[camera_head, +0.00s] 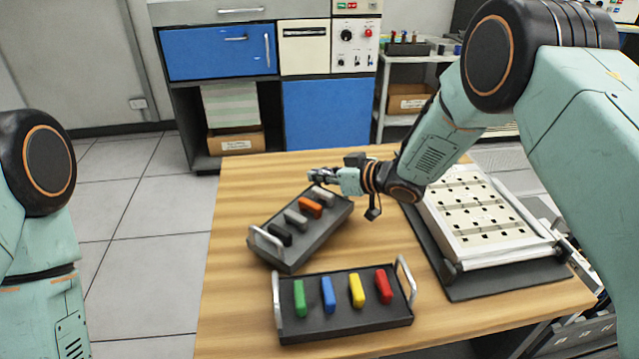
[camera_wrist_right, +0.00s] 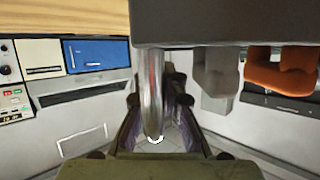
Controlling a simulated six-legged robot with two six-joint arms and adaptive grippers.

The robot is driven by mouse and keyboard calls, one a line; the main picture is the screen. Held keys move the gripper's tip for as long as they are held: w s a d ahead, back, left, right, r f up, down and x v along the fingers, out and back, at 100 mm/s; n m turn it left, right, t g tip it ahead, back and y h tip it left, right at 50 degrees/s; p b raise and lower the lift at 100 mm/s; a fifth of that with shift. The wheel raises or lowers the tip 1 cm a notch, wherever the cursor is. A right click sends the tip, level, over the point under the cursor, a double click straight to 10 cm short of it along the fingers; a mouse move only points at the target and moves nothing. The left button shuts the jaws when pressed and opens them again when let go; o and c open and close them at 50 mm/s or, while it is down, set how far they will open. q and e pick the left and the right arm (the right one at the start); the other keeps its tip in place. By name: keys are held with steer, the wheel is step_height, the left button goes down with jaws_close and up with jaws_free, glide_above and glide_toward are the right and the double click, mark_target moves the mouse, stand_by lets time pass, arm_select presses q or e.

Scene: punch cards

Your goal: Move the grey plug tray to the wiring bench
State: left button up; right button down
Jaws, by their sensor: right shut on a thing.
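The grey plug tray (camera_head: 318,230), a dark grey tray with black, grey and orange plugs, sits at an angle on or just over the wooden table. Its near-left metal handle (camera_head: 265,241) is free. My right gripper (camera_head: 322,177) is at its far end, shut on the other handle. In the right wrist view that metal handle (camera_wrist_right: 152,95) stands between the fingers of my right gripper (camera_wrist_right: 157,140), below the dark tray (camera_wrist_right: 220,28). I cannot tell whether the tray is clear of the table. My left gripper is out of view; only part of my left arm shows.
A second dark tray (camera_head: 345,322) with green, blue, yellow and red plugs lies close in front. A white punched panel (camera_head: 480,215) on a dark base stands at the right of the wooden table (camera_head: 230,290). A cabinet with blue doors (camera_head: 325,112) and a shelf trolley (camera_head: 420,60) stand behind.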

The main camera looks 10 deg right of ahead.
steer(key=shift+f, duration=0.75)
steer(key=c, duration=1.9)
jaws_free()
steer(key=shift+f, duration=0.2)
steer(key=o, duration=0.4)
steer(key=shift+o, duration=0.2)
